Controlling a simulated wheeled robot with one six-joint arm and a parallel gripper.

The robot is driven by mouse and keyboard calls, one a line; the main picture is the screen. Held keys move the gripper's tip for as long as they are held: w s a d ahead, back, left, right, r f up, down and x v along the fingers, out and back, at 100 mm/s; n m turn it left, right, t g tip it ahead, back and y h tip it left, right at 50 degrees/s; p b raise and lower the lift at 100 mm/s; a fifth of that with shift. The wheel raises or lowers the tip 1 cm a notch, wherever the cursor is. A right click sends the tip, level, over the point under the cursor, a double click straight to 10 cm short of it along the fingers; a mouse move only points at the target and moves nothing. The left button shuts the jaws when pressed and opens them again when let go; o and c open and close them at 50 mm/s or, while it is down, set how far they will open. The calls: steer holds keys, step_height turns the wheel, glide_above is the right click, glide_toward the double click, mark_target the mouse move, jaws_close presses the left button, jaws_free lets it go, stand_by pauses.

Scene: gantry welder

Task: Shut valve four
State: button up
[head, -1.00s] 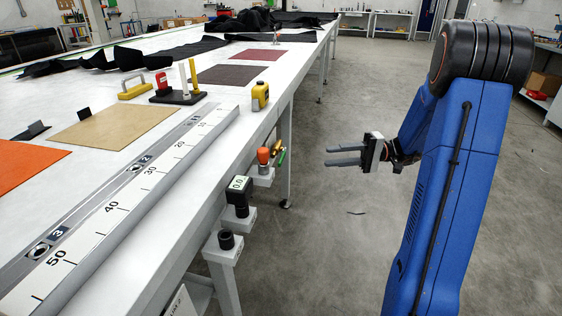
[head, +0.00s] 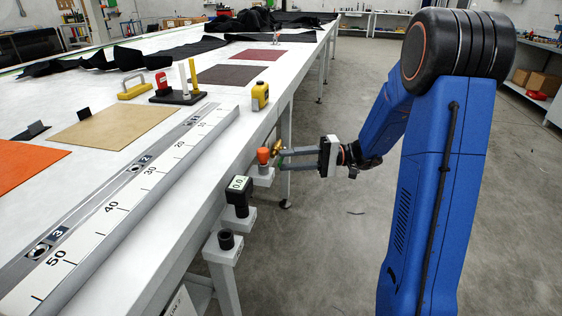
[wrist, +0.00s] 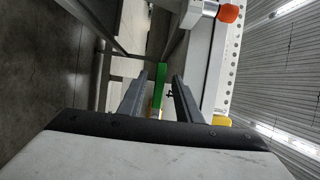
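My gripper (head: 282,158) has reached the table's side, beside the orange knob (head: 263,155) and the brass-yellow fitting (head: 276,147). In the wrist view its two fingers (wrist: 160,78) are apart, with a green handle (wrist: 162,72) between them. A clear gap shows on at least one side of the handle, and contact cannot be told. A yellow part (wrist: 157,97) lies at its lower end. In the head view the fingers mostly hide the handle. The orange knob also shows in the wrist view (wrist: 229,13), off to the right. I can read no number four on any of these.
The long white table (head: 185,205) runs along the left. A yellow device (head: 260,96) stands on the table edge.

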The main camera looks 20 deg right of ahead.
steer(key=shift+w+a, duration=0.15)
steer(key=shift+a, duration=1.25)
jaws_close()
